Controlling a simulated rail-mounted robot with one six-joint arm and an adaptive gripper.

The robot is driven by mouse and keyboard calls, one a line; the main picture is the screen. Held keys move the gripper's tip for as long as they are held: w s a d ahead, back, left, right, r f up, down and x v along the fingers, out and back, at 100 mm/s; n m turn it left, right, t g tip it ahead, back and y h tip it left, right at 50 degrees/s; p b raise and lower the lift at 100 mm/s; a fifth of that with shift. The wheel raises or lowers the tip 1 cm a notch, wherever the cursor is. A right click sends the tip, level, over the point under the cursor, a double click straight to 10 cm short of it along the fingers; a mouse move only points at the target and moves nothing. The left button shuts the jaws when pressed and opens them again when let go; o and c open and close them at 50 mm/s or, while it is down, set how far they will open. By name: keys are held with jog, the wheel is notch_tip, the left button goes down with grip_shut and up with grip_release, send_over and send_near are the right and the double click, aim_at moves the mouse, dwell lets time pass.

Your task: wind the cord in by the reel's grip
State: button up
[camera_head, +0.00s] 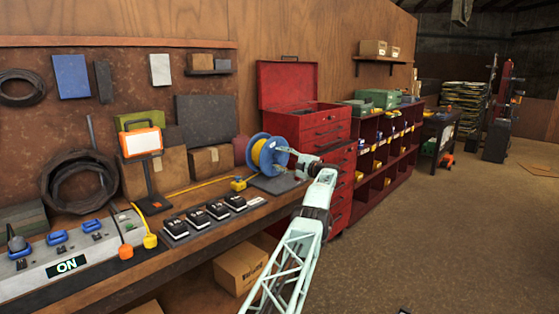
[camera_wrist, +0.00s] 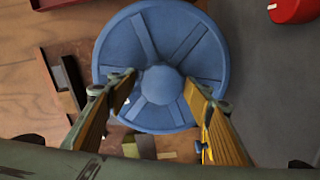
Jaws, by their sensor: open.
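The blue reel (camera_head: 268,155) stands on a dark base plate (camera_head: 275,184) on the workbench, with yellow cord wound on it. The yellow cord (camera_head: 196,187) runs left along the bench. My gripper (camera_head: 280,160) is at the reel's right side. In the wrist view, the reel's spoked face (camera_wrist: 150,38) and round hub fill the middle. My gripper (camera_wrist: 160,85) is open there, its fingers spread either side of the hub. I cannot tell whether the fingers touch the reel. No separate grip on the reel can be made out.
A red tool chest (camera_head: 320,128) stands right behind the reel. Several black switches (camera_head: 200,222), a lamp (camera_head: 141,141) and a control panel (camera_head: 60,262) occupy the bench further left.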

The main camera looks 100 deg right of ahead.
aim_at(274, 140)
jog(key=shift+r, duration=1.25)
jog(key=o, duration=1.3)
jog(key=r, duration=0.7)
jog(key=shift+w+r, duration=0.2)
jog(key=shift+w, duration=0.2)
jog(key=shift+s+a+r, duration=0.1)
jog(key=shift+s+a, duration=0.05)
jog(key=shift+s, duration=0.35)
jog(key=shift+s+a+r, duration=0.1)
jog(key=shift+s, duration=0.4)
jog(key=c, duration=1.3)
jog(key=shift+s+f, duration=0.1)
jog(key=shift+s, duration=0.05)
jog(key=shift+w+d, duration=0.15)
jog(key=shift+w, duration=0.35)
jog(key=shift+w, duration=0.2)
